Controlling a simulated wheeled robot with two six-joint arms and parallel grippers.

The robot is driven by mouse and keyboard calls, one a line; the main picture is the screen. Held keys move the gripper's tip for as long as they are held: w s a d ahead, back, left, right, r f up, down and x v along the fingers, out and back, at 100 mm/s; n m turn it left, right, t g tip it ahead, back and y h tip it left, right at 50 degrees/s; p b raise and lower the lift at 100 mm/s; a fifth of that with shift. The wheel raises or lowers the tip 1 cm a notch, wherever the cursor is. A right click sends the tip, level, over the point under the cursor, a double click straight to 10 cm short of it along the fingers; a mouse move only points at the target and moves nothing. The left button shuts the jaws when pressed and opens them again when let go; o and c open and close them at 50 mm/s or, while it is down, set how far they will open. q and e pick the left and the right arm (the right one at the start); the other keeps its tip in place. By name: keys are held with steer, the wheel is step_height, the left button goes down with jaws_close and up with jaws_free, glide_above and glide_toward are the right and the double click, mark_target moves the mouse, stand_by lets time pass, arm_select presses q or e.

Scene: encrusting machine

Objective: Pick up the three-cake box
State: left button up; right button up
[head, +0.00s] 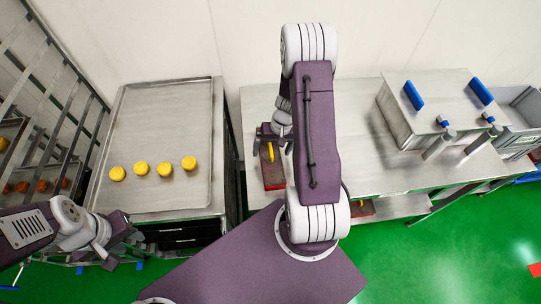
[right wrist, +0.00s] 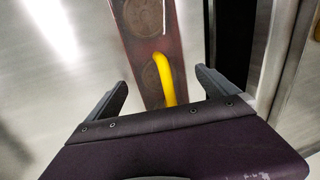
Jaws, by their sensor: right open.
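The three-cake box (head: 273,178) is a long dark red box with a yellow handle (head: 270,152), lying on the steel table left of my right arm. In the right wrist view the box (right wrist: 137,55) shows round brown shapes, and its yellow handle (right wrist: 164,78) stands between my fingers. My right gripper (head: 272,143) is open over the handle end of the box; the right wrist view shows its two fingers (right wrist: 161,82) apart on either side, not closed on it. My left gripper (head: 122,246) is at the lower left, away from the box; its jaws are unclear.
A steel tray table (head: 150,110) at left holds several yellow cakes (head: 165,169). A rack (head: 50,110) stands at far left. A steel unit with blue handles (head: 425,100) and a grey crate (head: 520,140) are at right. Another red item (head: 361,208) sits low behind my arm.

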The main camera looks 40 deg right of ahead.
steer(key=shift+w+a+f, duration=0.15)
steer(key=shift+f, duration=0.5)
steer(key=shift+r, duration=0.1)
steer(key=c, duration=1.5)
steer(key=shift+o, duration=0.2)
steer(key=shift+r, duration=0.1)
